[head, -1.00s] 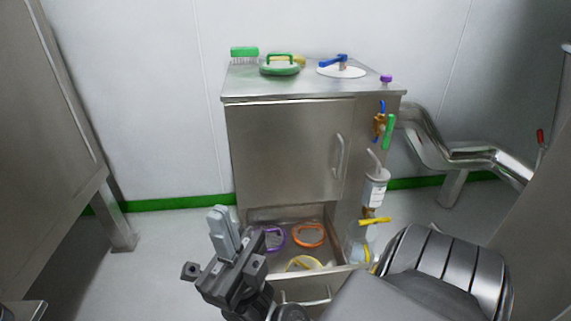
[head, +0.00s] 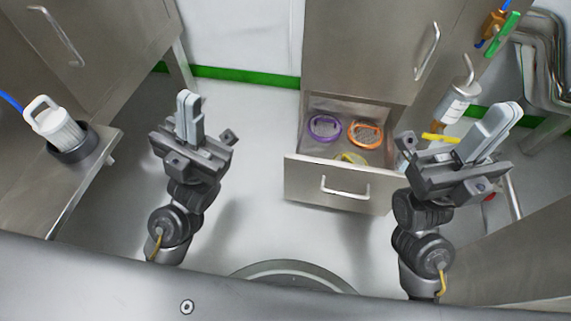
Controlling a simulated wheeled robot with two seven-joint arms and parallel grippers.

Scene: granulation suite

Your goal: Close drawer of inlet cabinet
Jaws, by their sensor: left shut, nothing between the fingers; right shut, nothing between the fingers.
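The steel inlet cabinet (head: 355,45) stands at the upper middle right with its upper door shut. Its bottom drawer (head: 305,186) is pulled out, with a bar handle (head: 345,188) on the front. Inside lie a purple ring (head: 324,127), an orange ring (head: 367,134) and a partly hidden yellow ring (head: 350,158). My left gripper (head: 187,97) is shut and empty, left of the drawer and clear of it. My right gripper (head: 508,112) is shut and empty, to the right of the drawer. Its arm overlaps the drawer's right end in the picture; I cannot tell whether they touch.
A steel bench (head: 85,180) at left holds a white handled container (head: 52,122) in a dark ring. A bottle (head: 455,100) and a green-handled valve (head: 502,35) hang on the cabinet's right side. Steel pipes (head: 545,60) stand at far right. Floor before the drawer is clear.

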